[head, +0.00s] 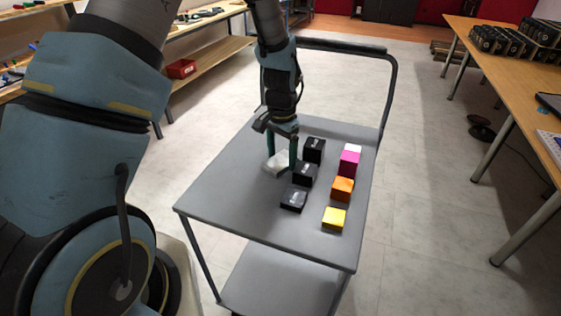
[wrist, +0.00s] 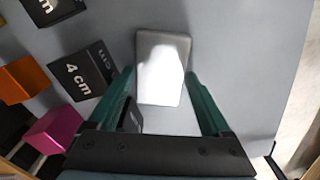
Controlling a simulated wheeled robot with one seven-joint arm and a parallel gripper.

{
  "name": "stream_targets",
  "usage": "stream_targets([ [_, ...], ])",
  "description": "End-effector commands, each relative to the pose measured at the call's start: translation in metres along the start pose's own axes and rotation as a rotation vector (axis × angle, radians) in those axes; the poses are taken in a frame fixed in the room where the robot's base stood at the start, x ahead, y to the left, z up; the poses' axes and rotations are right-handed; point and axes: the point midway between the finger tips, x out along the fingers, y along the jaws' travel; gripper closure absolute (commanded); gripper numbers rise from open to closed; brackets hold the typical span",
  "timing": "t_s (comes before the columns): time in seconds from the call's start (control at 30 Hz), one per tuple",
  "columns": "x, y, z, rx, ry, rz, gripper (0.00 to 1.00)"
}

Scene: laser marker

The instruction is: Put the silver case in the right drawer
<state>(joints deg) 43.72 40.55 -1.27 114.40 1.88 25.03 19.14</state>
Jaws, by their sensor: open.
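The silver case (wrist: 162,65) lies flat on the grey cart top, a pale rectangle with rounded corners. In the head view it shows as a light shape (head: 272,164) left of the black cubes, partly hidden by a finger. My gripper (head: 283,164) is over the cart and points down at the case. In the wrist view its two green fingers (wrist: 163,80) are apart, one on each side of the near part of the case. I cannot tell whether they touch it. No drawer can be made out in either view.
Black cubes (head: 305,173) with white lettering stand right of the gripper, close to it. Orange (head: 342,189), yellow (head: 334,218) and magenta (head: 350,160) blocks stand farther right. The cart (head: 225,195) has bare top at left. A table (head: 520,80) stands at right.

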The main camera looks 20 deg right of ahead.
Motion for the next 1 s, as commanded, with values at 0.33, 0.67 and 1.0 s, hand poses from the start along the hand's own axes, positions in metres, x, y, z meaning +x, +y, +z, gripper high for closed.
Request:
stream_targets([
  [0.33,0.000,0.000,0.000,0.000,0.000,0.000,0.53],
  [0.67,-0.001,0.000,0.000,0.000,0.000,0.000,0.91],
  [1.0,-0.018,-0.001,-0.001,0.000,0.004,-0.002,0.92],
])
